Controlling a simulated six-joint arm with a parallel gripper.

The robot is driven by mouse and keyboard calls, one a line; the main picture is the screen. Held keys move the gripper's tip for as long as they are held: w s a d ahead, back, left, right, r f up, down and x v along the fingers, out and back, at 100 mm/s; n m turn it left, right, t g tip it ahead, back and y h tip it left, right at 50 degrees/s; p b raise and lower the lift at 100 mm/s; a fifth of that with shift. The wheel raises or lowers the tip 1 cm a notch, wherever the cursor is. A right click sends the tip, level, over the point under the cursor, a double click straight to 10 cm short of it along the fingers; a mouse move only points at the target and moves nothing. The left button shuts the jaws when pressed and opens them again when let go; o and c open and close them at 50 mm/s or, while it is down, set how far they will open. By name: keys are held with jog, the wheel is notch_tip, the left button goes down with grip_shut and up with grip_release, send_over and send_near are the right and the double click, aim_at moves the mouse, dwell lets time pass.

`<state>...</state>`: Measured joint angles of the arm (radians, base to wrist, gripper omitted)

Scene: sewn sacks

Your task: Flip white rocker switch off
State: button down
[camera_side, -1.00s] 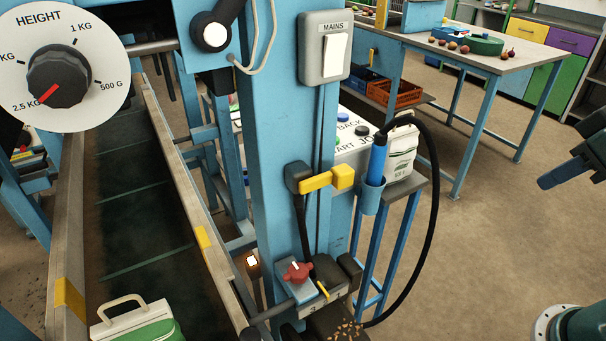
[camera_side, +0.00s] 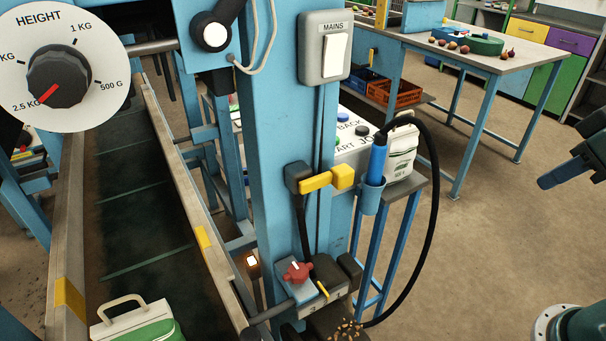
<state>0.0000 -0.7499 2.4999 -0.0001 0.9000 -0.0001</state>
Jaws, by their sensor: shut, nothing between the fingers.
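The white rocker switch (camera_side: 336,55) sits in a grey box labelled MAINS, fixed high on the blue post. The rocker faces the camera, and I cannot tell for sure which end is pressed in. My gripper (camera_side: 549,180) is at the right edge of the view, partly cut off by the frame.
A black cable (camera_side: 435,190) loops out right of the post from a blue handle (camera_side: 378,158). A yellow-handled lever (camera_side: 325,180) and red knob (camera_side: 297,272) sit lower on the post. A blue-legged table (camera_side: 500,62) stands behind.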

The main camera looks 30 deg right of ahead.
jog(key=shift+r, duration=0.1)
jog(key=w+a+r+n+y, duration=0.2)
jog(key=w+a+r+n, duration=0.3)
jog(key=a+r+n, duration=0.3)
jog(key=w+a+r+n+y, duration=0.3)
jog(key=w+a+r+n, duration=0.3)
jog(key=r, duration=0.8)
jog(key=shift+w+a+r+n, duration=0.15)
jog(key=shift+a+r+n, duration=0.05)
jog(key=shift+a+n, duration=1.15)
jog(key=shift+w+a+f, duration=0.1)
jog(key=shift+w+f, duration=0.05)
send_near(335, 56)
jog(key=shift+s+f+x, duration=0.1)
jog(key=shift+s+x, duration=0.1)
jog(key=shift+x, duration=1.2)
jog(key=shift+s+f+x, duration=0.1)
jog(key=shift+s+x, duration=0.1)
jog(key=shift+x, duration=1.15)
